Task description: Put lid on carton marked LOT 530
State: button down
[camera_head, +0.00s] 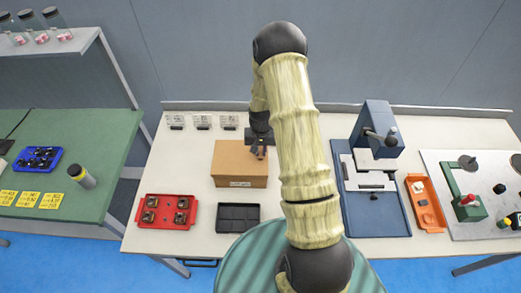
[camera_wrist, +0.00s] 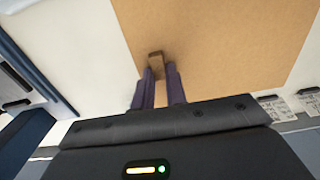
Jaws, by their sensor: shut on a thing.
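A brown cardboard carton (camera_head: 225,182) stands on the white bench, with a small pale label (camera_head: 240,183) on its front; the label's text is too small to read. A flat brown lid (camera_head: 232,157) covers the carton's top, and it fills much of the wrist view (camera_wrist: 230,45). My gripper (camera_head: 260,152) is over the lid's right part. In the wrist view its two dark purple fingers (camera_wrist: 160,72) are shut on a small brown tab (camera_wrist: 155,58) on the lid. I cannot tell whether the lid sits fully down on the carton.
A red tray (camera_head: 140,221) with several dark parts and an empty black tray (camera_head: 238,229) lie in front of the carton. Small labelled cards (camera_head: 202,121) stand behind. A blue press-like machine (camera_head: 341,190) and an orange tray (camera_head: 434,227) are right of my arm.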

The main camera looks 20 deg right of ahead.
jog(key=shift+f+b, duration=0.75)
jog(key=shift+f, duration=0.15)
dwell(0.8)
jog(key=c, duration=0.9)
grip_release()
jog(key=shift+o, duration=0.2)
jog(key=shift+r, duration=0.1)
jog(key=shift+r+p, duration=2.25)
jog(key=shift+r, duration=1.2)
